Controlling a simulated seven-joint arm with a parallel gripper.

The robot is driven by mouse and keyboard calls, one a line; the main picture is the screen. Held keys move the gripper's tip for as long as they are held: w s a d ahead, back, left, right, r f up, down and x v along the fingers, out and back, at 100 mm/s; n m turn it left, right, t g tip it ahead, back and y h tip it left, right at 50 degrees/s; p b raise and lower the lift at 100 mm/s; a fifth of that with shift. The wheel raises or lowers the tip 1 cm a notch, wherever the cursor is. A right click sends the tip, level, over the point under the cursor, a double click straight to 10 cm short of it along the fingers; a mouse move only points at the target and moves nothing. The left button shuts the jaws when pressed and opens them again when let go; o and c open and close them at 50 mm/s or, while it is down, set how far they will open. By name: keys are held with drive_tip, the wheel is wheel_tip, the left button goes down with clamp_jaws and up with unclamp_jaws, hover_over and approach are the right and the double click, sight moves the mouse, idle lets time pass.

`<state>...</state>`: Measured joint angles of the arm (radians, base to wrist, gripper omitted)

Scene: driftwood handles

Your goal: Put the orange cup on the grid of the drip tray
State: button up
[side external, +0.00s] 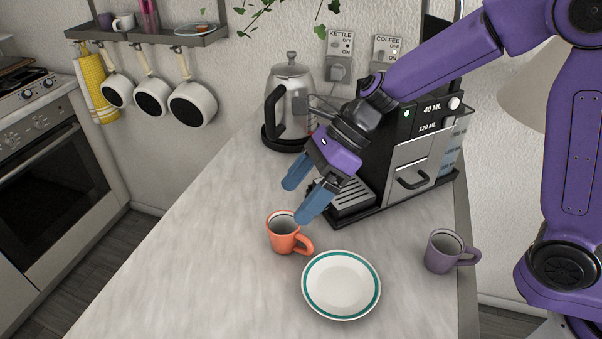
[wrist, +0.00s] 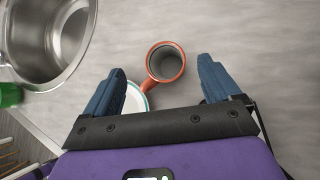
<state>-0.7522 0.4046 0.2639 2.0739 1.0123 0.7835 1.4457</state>
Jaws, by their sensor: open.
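The orange cup (side external: 284,234) stands upright on the counter, left of the plate, with its handle toward the plate. In the wrist view the orange cup (wrist: 166,62) lies ahead of and between my fingers, its mouth toward the camera and apart from them. My gripper (side external: 301,199) is open and empty, with blue fingers above and just behind the cup. My gripper also shows at the bottom of the wrist view (wrist: 158,90). The drip tray (side external: 352,197) with its dark grid sits at the front of the coffee machine, partly hidden by my gripper. The grid looks empty where it shows.
A white plate with a green ring (side external: 341,285) lies right of the orange cup. A purple cup (side external: 446,251) stands farther right. The black coffee machine (side external: 390,140) and a steel kettle (side external: 290,100) stand behind. The counter's left front (side external: 190,260) is clear.

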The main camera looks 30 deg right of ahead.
drive_tip(key=shift+r, duration=2.05)
drive_tip(key=s+d+f+n+h, duration=0.2)
drive_tip(key=s+d+n+h, duration=0.1)
drive_tip(key=s+d+n, duration=0.8)
drive_tip(key=s+d+f+n+h, duration=0.2)
drive_tip(key=s+d+n+h, duration=0.2)
drive_tip(key=s+d+n, duration=0.8)
drive_tip(key=d+n, duration=0.3)
drive_tip(key=n, duration=0.6)
drive_tip(key=shift+d+f+n+h, duration=0.2)
drive_tip(key=shift+d+n+h, duration=0.1)
drive_tip(key=shift+d, duration=0.05)
drive_tip(key=shift+s+d+n, duration=0.25)
drive_tip(key=shift+d+n, duration=0.1)
drive_tip(key=shift+n, duration=0.15)
drive_tip(key=shift+c, duration=1.3)
